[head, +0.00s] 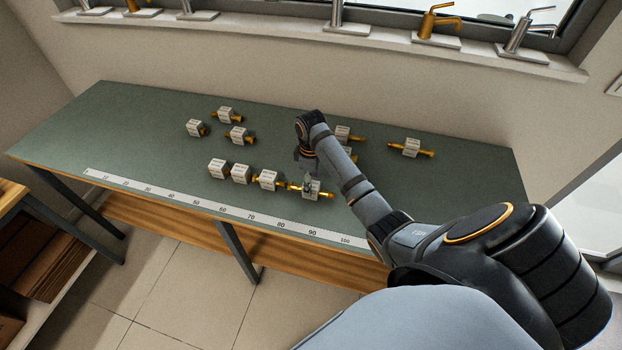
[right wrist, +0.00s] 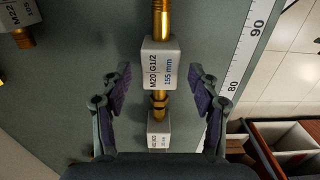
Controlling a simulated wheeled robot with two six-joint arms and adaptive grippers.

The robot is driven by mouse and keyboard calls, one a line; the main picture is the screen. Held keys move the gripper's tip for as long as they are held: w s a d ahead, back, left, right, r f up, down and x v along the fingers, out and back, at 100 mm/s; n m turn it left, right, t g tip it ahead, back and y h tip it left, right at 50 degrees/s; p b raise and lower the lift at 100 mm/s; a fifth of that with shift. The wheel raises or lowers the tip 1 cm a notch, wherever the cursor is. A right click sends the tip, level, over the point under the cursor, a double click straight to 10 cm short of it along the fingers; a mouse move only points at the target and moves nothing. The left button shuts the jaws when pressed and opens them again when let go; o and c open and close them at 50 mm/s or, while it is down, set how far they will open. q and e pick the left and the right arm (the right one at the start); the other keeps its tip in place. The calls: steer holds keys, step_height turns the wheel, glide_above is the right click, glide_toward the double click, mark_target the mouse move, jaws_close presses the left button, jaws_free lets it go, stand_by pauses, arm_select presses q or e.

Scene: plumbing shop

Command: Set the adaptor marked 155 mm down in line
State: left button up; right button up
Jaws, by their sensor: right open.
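The adaptor marked 155 mm (right wrist: 160,68) is a pale block with brass ends, also labelled M20 G1/2. In the head view it is the right-hand block (head: 312,190) of a row near the ruler, and appears to rest on the green bench top. My right gripper (head: 309,178) is above it. In the right wrist view the open fingers (right wrist: 160,82) stand either side of the block, with gaps on both sides. Its lower brass end points at the neighbouring block (right wrist: 158,135); I cannot tell whether they touch. My left gripper is not in view.
The row continues left with several blocks (head: 241,173). A ruler strip (head: 205,204) runs along the bench's front edge. Other adaptors lie behind, at the left (head: 226,115) and right (head: 411,147); one is partly behind my arm. The bench's left end is clear.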

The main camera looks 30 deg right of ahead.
step_height(320, 180, up, 4)
steer(key=shift+r+b, duration=0.25)
steer(key=shift+b, duration=0.25)
step_height(320, 180, up, 5)
steer(key=p, duration=0.4)
